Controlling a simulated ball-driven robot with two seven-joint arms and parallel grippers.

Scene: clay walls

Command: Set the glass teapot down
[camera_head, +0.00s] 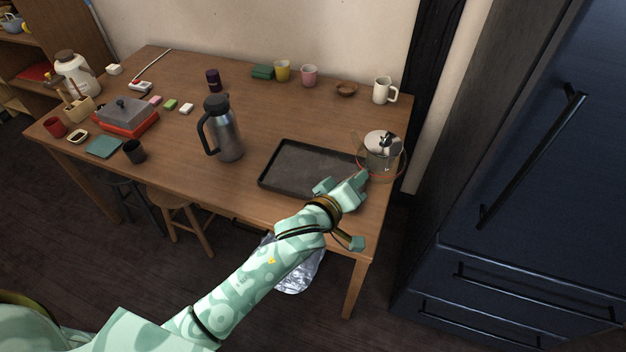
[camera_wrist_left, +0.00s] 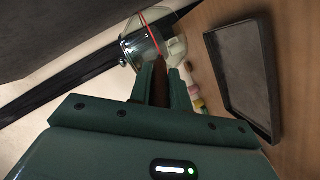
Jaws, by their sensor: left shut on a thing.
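The glass teapot (camera_head: 382,150), clear with a metal top and a reddish band, is at the right end of the wooden table (camera_head: 225,185). It also shows in the left wrist view (camera_wrist_left: 143,42), just beyond the fingertips. My left gripper (camera_head: 361,179) is shut on the teapot, on what looks like its brown handle between the fingers (camera_wrist_left: 166,78). The teapot looks roughly upright in the head view. I cannot tell whether its base touches the table. My arm hides part of the table's front edge. My right gripper is out of view.
A dark tray (camera_head: 300,165) lies left of the teapot, also in the left wrist view (camera_wrist_left: 246,85). A white mug (camera_head: 381,91) stands behind it, with a wooden bowl (camera_head: 346,90) and cups nearby. A steel jug (camera_head: 224,135) stands left. A dark blue cabinet (camera_head: 540,150) is at right.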

